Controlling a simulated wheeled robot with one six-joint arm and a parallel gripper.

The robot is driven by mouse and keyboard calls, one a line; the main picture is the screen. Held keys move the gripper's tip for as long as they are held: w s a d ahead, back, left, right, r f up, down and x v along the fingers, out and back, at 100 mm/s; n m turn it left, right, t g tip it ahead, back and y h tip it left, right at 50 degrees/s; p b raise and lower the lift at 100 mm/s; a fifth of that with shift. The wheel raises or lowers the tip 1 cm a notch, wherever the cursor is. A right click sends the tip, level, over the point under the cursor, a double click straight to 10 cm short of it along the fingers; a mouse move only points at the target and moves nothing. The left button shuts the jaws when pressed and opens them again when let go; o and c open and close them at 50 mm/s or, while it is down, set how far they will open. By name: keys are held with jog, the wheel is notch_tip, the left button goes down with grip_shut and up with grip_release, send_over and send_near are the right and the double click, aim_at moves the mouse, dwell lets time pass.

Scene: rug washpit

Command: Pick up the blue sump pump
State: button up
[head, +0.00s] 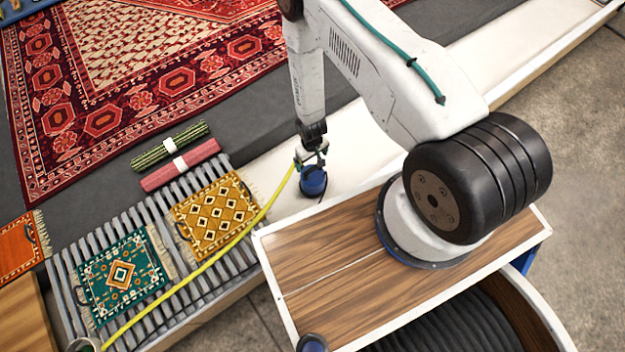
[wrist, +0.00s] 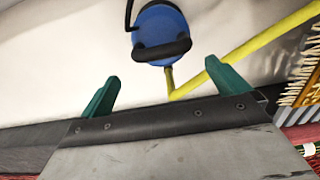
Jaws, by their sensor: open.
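The blue sump pump (head: 313,182) stands on the white ledge, with a black handle on top and a yellow hose (head: 232,240) joined to it. In the wrist view the pump (wrist: 160,22) is at the top centre, beyond my fingertips, with its black handle across its near side. My gripper (head: 312,152) is at the pump's top in the head view, partly hiding it. In the wrist view my gripper (wrist: 161,72) is open, its green fingers apart with no pump between them. Whether it touches the pump cannot be told.
A slatted grey rack (head: 70,272) holds a yellow rug (head: 214,216) and a teal rug (head: 124,274). Rolled green (head: 170,146) and red (head: 180,165) textiles lie behind it. A large red rug (head: 130,75) covers the dark floor. The white ledge around the pump is mostly clear.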

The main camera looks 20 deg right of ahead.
jog(key=f, duration=0.6)
jog(key=s+f, duration=0.1)
jog(key=f, duration=0.2)
jog(key=shift+s, duration=0.1)
jog(key=shift+c, duration=0.3)
jog(key=c, duration=1.7)
